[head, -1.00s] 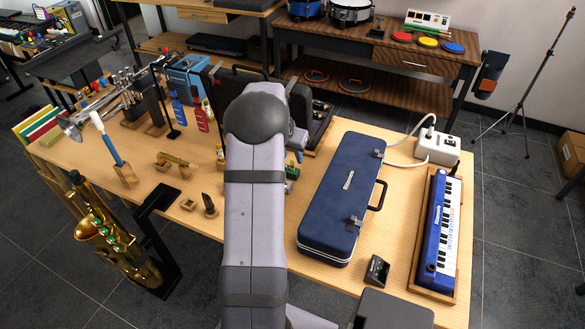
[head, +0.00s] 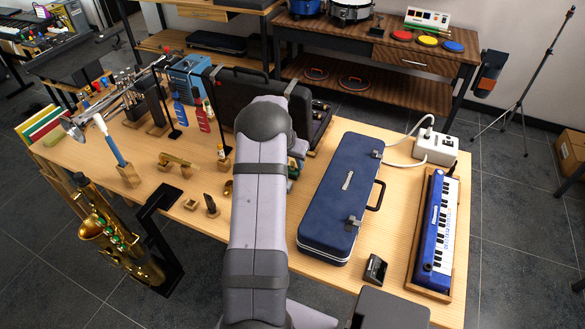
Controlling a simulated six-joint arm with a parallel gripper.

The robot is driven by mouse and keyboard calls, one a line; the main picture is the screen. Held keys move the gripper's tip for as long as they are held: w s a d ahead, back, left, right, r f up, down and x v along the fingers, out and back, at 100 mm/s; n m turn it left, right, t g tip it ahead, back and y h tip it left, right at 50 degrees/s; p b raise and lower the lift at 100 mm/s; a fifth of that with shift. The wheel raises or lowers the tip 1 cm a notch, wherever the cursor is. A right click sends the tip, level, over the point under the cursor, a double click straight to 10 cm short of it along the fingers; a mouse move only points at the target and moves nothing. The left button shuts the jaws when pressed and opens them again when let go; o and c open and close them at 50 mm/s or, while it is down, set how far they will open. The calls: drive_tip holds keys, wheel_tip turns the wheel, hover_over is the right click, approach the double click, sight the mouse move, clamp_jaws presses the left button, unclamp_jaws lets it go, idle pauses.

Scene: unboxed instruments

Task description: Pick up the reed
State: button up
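I cannot make out the reed for certain. A small pale wooden block (head: 190,204) lies on the near left part of the table, and it is too small to tell whether a reed is on it. A dark upright mouthpiece-like piece (head: 211,206) stands on a small base just right of it. My grey arm reaches over the middle of the table and covers what is behind it. My gripper is hidden behind the arm, so its fingers and anything in them do not show.
A blue case (head: 337,205) and a blue keyboard (head: 436,235) lie to the right. An open black case (head: 245,100) stands behind my arm. A wooden stand (head: 174,160) is left of it. A saxophone (head: 112,240) hangs at the table's left front edge.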

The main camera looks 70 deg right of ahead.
clamp_jaws()
